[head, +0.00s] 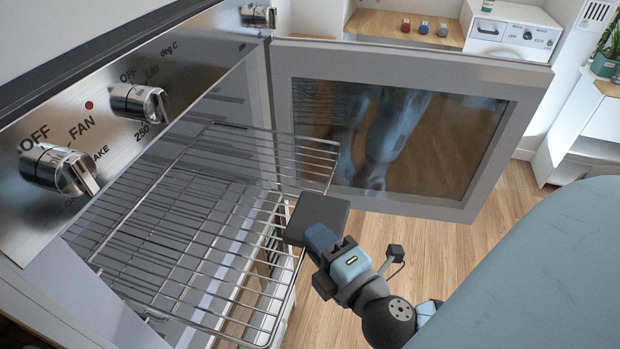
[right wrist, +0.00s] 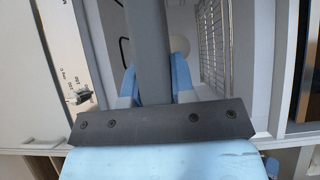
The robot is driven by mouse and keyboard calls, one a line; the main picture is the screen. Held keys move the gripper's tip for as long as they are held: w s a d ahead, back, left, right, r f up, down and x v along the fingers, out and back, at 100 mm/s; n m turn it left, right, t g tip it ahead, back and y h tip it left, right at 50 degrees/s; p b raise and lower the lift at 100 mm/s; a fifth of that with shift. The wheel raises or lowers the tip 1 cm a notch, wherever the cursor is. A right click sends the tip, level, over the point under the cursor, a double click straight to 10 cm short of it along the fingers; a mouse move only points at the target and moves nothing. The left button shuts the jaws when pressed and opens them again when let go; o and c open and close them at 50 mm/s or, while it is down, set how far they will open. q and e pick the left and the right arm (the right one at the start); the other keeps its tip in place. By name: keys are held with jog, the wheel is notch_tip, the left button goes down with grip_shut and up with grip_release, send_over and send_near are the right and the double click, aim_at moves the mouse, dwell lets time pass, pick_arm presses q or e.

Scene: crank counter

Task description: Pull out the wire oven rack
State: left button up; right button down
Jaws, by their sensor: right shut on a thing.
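The wire oven rack (head: 205,235) is partly out of the oven (head: 235,85), its front reaching past the opening. The oven door (head: 480,195) stands open, swung to the right. In the right wrist view, rack wires (right wrist: 212,45) show to the right of the blue fingers (right wrist: 155,88). My left gripper is out of view.
Control knobs (head: 62,170) stick out from the panel above the opening. The wooden floor (head: 430,250) is clear beyond the door. A shelf with small coloured objects (head: 423,27) and a white appliance (head: 510,35) stand at the back.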

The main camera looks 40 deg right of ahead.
pick_arm(q)
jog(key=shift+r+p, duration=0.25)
jog(key=shift+p, duration=0.05)
pick_arm(e)
jog(key=shift+s+d, duration=0.25)
jog(key=shift+s, duration=0.15)
pick_arm(q)
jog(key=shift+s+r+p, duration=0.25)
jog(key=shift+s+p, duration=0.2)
jog(key=shift+p, duration=0.05)
pick_arm(e)
jog(key=shift+s+d, duration=0.55)
jog(key=shift+s, duration=0.3)
pick_arm(q)
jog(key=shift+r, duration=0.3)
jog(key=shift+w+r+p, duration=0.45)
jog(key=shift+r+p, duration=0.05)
jog(key=shift+p, duration=0.05)
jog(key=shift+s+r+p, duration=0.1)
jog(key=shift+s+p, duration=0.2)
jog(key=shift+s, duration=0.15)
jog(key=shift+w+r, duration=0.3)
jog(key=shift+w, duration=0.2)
pick_arm(e)
jog(key=s+d, duration=0.4)
jog(key=s, duration=0.2)
jog(key=shift+s+d, duration=0.3)
jog(key=shift+s, duration=0.05)
